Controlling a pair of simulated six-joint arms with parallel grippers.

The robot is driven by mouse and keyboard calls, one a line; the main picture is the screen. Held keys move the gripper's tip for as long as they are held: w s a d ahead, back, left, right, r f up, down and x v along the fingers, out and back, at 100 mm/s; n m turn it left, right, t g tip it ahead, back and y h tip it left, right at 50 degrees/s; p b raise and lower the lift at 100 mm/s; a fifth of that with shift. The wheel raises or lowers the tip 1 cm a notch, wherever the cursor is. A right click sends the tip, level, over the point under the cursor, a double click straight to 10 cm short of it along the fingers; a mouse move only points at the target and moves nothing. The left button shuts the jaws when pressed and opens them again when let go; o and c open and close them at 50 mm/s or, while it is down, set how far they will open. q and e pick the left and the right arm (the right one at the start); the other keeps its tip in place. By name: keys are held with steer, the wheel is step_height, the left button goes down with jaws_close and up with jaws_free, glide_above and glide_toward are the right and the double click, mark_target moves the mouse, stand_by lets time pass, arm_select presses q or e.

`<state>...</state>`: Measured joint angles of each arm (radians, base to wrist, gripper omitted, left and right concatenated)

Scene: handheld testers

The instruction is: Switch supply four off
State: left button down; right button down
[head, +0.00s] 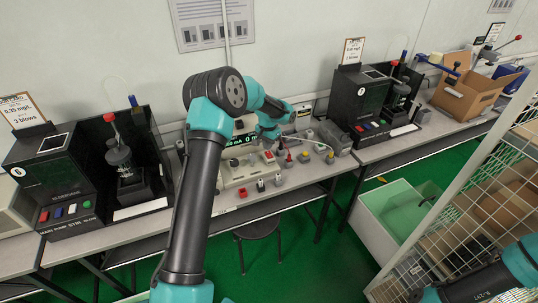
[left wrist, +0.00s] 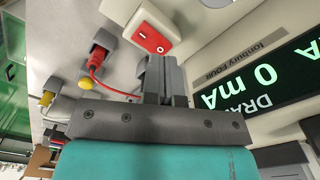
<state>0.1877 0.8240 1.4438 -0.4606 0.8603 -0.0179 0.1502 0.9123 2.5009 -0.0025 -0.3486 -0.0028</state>
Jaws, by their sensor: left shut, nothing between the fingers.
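Supply four (head: 233,173) is a cream bench unit in the middle of the table, and its casing with a "FOUR" label also shows in the left wrist view (left wrist: 205,25). Its lit green display (left wrist: 270,72) reads 0 mA. A red rocker switch (left wrist: 152,38) marked I and O sits on a raised cream block; I cannot tell which end is pressed in. My left gripper (left wrist: 163,62) is shut and empty, its fingertips just beside the switch block, apparently apart from it. In the head view the arm partly covers the supply. My right gripper is out of view.
A red plug with a lead (left wrist: 98,60) and a yellow knob (left wrist: 86,84) are close to the left fingers. Black testers stand at left (head: 60,175) and right (head: 350,100). A wire mesh rack (head: 480,175) is at the right.

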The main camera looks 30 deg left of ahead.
mark_target(268, 152)
arm_select(q)
steer(key=shift+f, duration=1.2)
stand_by(1.0)
steer(key=shift+r, duration=3.5)
